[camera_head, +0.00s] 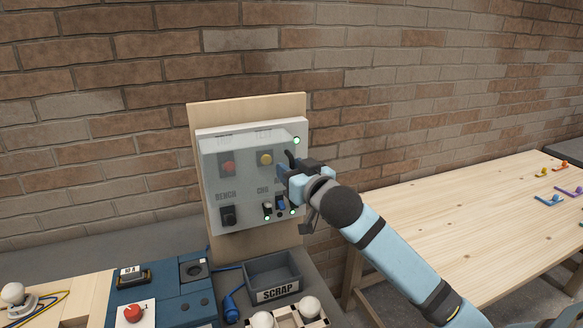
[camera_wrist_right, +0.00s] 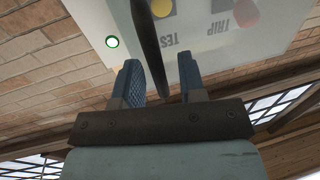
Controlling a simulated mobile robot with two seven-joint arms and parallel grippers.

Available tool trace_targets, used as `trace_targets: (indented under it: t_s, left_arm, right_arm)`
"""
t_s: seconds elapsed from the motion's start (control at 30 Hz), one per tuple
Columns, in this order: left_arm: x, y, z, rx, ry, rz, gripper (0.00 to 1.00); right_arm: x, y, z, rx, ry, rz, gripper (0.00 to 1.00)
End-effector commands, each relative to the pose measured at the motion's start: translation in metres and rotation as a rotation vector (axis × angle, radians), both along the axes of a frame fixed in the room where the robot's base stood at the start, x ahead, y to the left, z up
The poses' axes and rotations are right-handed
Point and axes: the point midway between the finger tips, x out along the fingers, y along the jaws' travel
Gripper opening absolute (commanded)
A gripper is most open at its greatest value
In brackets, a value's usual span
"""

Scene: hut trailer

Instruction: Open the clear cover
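The clear cover (camera_head: 245,185) is a see-through box over the front of a white control panel (camera_head: 252,125). It looks shut over a red button (camera_head: 228,168), a yellow button (camera_head: 265,158) and switches below. My right gripper (camera_head: 284,178) is at the cover's right edge, partly hiding it. In the right wrist view, my right gripper's two blue fingers (camera_wrist_right: 160,82) stand apart. A dark bar (camera_wrist_right: 148,40), perhaps the cover's handle or edge, reaches between them; I cannot tell if it touches a finger. My left gripper is out of view.
The panel is on a wooden board (camera_head: 248,100) before a brick wall. Below are a grey SCRAP bin (camera_head: 273,272), a blue unit (camera_head: 170,285) and a red button box (camera_head: 133,314). A wooden table (camera_head: 460,215) at right is mostly clear, with small coloured items at its far end.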

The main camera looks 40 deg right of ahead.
Motion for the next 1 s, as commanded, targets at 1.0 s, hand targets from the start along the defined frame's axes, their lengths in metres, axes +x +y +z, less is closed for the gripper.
trace_targets:
  t_s: [1.0]
  left_arm:
    - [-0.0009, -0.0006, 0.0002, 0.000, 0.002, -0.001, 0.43]
  right_arm:
    - [0.0010, -0.0001, -0.0010, 0.004, 0.002, -0.070, 0.00]
